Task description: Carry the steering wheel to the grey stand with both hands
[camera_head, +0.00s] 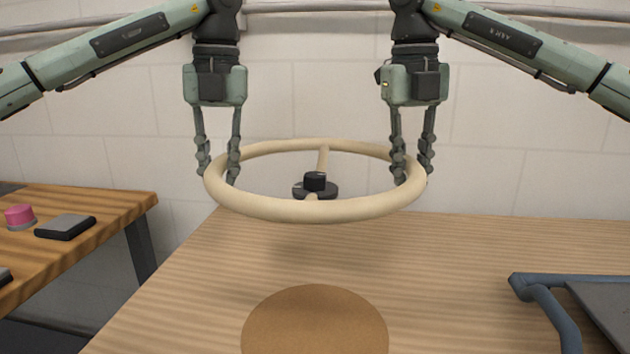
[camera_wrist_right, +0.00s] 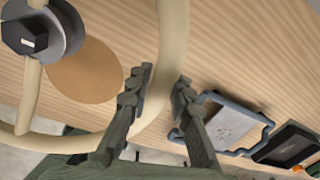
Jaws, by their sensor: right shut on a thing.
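The steering wheel is a cream ring (camera_head: 315,209) with a crossbar and a dark hub. It is held roughly level above the table. My left gripper (camera_head: 219,167) has its fingers either side of the rim at the left. My right gripper (camera_head: 412,167) is shut on the rim at the right. In the right wrist view the rim (camera_wrist_right: 172,40) passes between the fingers of my right gripper (camera_wrist_right: 161,82). A blue-grey tubular frame with a grey panel (camera_head: 606,305) lies at the right; I cannot tell whether it is the grey stand.
The wooden table (camera_head: 440,270) is bare between the wheel and the blue-grey frame. A round brown mat (camera_head: 315,325) lies near the front. A second table at the left holds a pink item (camera_head: 19,217) and a dark grey block (camera_head: 66,227). A white wall stands behind.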

